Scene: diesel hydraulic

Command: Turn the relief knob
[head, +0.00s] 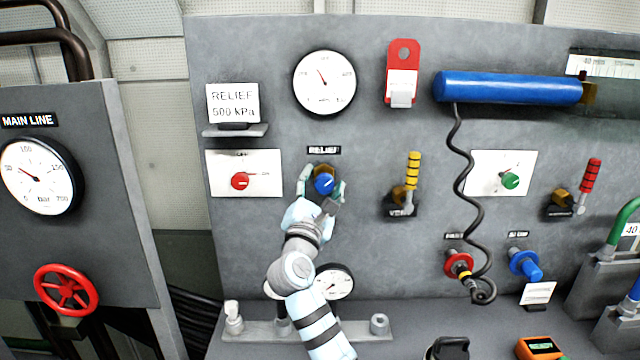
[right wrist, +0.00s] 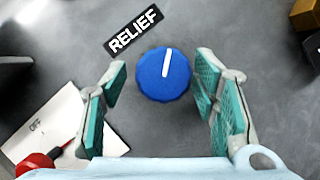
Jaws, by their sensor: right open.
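The blue relief knob (head: 324,184) is on the grey panel under a RELIEF label (head: 324,150). In the right wrist view the knob (right wrist: 163,76) is round with a white pointer line near its top, tilted slightly right. My right gripper (head: 322,190) is at the knob. In the right wrist view its teal-padded fingers (right wrist: 158,88) are open, one on each side of the knob, with gaps between pads and knob. My left gripper is in neither view.
A red knob on a white plate (head: 262,180) is left of the relief knob. A yellow-handled lever (head: 412,172) stands to its right. A round gauge (head: 324,83) is above, and a RELIEF 500 kPa card (head: 233,103) stands on a small ledge. Another gauge (head: 335,282) is below.

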